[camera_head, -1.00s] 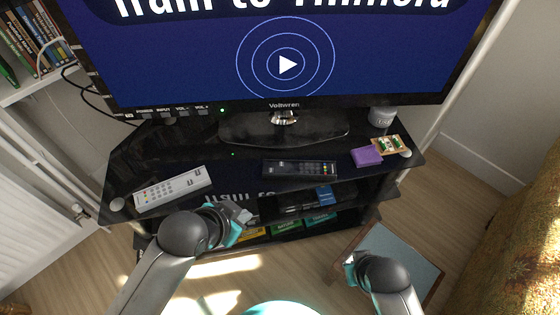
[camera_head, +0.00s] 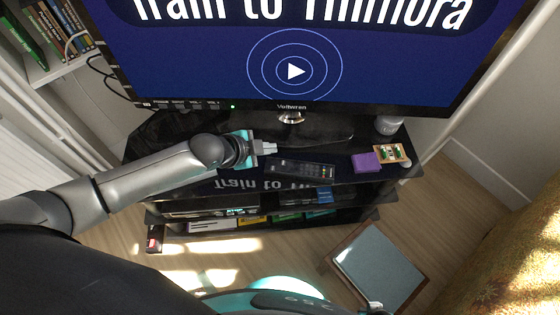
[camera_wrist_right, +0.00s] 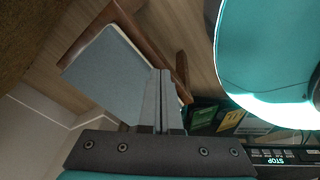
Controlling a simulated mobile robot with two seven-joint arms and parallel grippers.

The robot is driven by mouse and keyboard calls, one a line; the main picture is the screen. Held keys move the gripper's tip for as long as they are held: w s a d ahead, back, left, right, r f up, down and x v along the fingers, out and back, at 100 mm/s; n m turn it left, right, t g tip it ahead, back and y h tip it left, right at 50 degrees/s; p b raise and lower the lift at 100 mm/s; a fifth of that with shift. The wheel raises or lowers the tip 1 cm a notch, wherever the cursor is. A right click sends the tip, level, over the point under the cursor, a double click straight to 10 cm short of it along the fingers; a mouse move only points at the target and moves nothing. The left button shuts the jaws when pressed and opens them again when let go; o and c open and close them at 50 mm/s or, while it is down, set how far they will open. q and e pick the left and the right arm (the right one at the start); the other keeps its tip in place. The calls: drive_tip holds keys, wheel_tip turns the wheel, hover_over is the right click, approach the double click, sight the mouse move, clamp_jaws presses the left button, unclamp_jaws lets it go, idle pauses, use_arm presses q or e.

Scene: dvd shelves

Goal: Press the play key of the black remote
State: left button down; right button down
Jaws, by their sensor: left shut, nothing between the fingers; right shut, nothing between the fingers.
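The black remote (camera_head: 302,169) lies on the black glass top of the TV stand, in front of the TV's foot. Its keys are too small to tell apart in the head view. My left gripper (camera_head: 270,148) is shut and empty, with its fingertips close to the left end of the remote, on the TV side. I cannot tell its height above the glass. My right gripper (camera_wrist_right: 159,75) is shut and empty in the right wrist view, away from the remote, with the blue-topped stool beyond it.
A purple box (camera_head: 365,162), a small card with green parts (camera_head: 392,154) and a grey cup (camera_head: 388,125) stand right of the remote. The stool (camera_head: 378,268) stands on the floor at front right.

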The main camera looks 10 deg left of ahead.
sight(269, 171)
use_arm(q)
drive_tip(key=shift+w+a+r, duration=0.15)
drive_tip(key=shift+w+a, duration=0.15)
drive_tip(key=shift+w, duration=0.1)
use_arm(e)
drive_tip(key=shift+s+d, duration=0.3)
drive_tip(key=shift+s, duration=0.05)
drive_tip(key=shift+f, duration=0.1)
